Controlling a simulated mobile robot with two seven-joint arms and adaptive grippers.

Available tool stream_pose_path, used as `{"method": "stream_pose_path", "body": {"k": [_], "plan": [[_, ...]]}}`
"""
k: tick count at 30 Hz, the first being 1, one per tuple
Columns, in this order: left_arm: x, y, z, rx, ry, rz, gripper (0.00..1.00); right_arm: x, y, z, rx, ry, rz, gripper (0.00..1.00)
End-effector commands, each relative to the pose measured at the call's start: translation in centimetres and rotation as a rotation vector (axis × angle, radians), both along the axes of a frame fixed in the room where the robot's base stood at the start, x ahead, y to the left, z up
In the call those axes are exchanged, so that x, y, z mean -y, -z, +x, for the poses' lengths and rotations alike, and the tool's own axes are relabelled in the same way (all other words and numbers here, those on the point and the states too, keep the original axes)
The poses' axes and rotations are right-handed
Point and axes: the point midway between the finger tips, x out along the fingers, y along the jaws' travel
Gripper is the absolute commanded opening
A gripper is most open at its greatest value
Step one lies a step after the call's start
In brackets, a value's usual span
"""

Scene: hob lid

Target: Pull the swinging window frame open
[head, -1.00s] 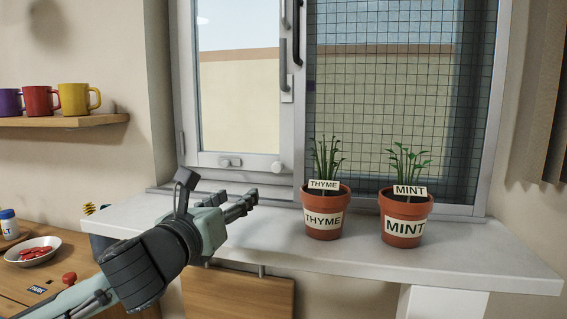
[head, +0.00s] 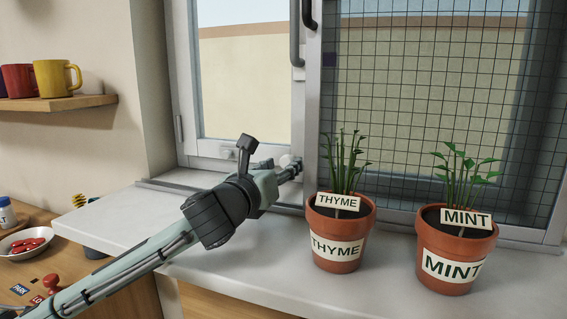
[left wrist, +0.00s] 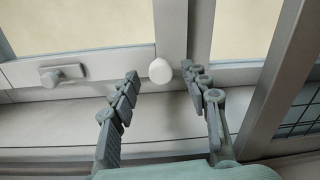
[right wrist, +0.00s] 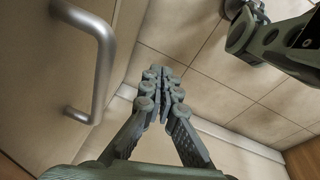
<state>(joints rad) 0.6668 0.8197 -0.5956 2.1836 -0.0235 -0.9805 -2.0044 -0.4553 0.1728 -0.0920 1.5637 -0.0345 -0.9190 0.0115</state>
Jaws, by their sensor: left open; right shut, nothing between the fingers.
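The white window frame (head: 303,110) with clear glass stands behind the sill on the left; I see no clear gap at its edge. A round white knob (left wrist: 160,71) sits low on its right side, partly hidden by my gripper in the head view. A small latch (left wrist: 62,74) is on the lower rail to the left. A grey bar handle (head: 295,35) is higher on the frame's right side. My left gripper (head: 292,168) is open, its fingertips pointing at the knob, one on either side in the left wrist view; contact is unclear. My right gripper (right wrist: 163,72) is shut and empty.
Pots of thyme (head: 337,255) and mint (head: 449,262) stand on the sill (head: 120,218), right of my left gripper. A mesh screen (head: 420,90) covers the right side. A metal bar handle (right wrist: 103,70) is left of my right gripper.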

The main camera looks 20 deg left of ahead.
Motion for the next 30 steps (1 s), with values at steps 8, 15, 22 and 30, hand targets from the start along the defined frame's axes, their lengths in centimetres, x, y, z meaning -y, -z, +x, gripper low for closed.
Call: {"method": "stream_pose_path", "body": {"k": [8, 15, 22, 30], "plan": [[0.1, 0.0, 1.3, 0.000, 0.001, 0.001, 0.46, 0.7, 0.2, 1.0, 0.015, -0.006, -0.010, 0.00], [0.1, 0.0, 1.3, -0.001, 0.000, 0.001, 0.35, 0.9, 0.0, 1.3, 0.018, -0.007, -0.014, 0.00], [0.1, 0.0, 1.3, -0.001, 0.000, 0.001, 0.06, 0.9, 0.1, 0.9, 0.011, -0.006, -0.014, 0.00], [0.1, 0.0, 1.3, -0.001, 0.000, 0.001, 0.00, 0.3, 0.3, 0.5, 0.006, -0.001, -0.004, 0.00]]}}
